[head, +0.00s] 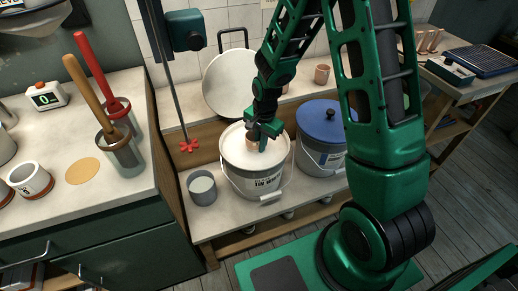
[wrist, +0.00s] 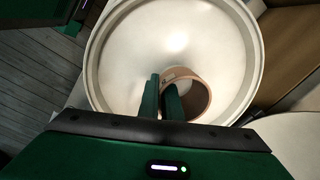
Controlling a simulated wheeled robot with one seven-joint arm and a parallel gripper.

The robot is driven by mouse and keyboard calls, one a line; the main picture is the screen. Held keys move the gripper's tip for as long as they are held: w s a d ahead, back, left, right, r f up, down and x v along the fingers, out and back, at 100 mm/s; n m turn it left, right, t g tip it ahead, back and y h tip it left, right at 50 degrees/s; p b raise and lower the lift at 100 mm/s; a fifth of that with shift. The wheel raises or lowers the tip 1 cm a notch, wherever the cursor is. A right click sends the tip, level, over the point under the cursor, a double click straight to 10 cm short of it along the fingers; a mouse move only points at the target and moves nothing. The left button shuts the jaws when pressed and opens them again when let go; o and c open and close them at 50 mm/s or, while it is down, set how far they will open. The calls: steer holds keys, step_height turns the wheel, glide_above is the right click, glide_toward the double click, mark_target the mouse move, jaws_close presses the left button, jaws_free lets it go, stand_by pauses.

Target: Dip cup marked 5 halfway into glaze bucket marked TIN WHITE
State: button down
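The white glaze bucket (head: 238,183) stands on the low bench, and its label reads TIN WHITE in part. Its pale rim and white glaze fill much of the wrist view (wrist: 140,50). My gripper (head: 264,137) points down over the bucket's opening. Its two green fingers (wrist: 162,97) are close together on the wall of a tan clay cup (wrist: 195,97), one finger seemingly inside it. The cup (head: 252,145) is within the bucket's rim, at or just above the glaze; I cannot tell how deep. No number is readable on it.
A small grey pail (head: 202,188) is at the left front. A counter (head: 120,185) with tools is at left.

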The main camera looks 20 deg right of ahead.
steer(key=shift+r, duration=2.7)
step_height(320, 180, up, 8)
stand_by(0.3)
stand_by(0.5)
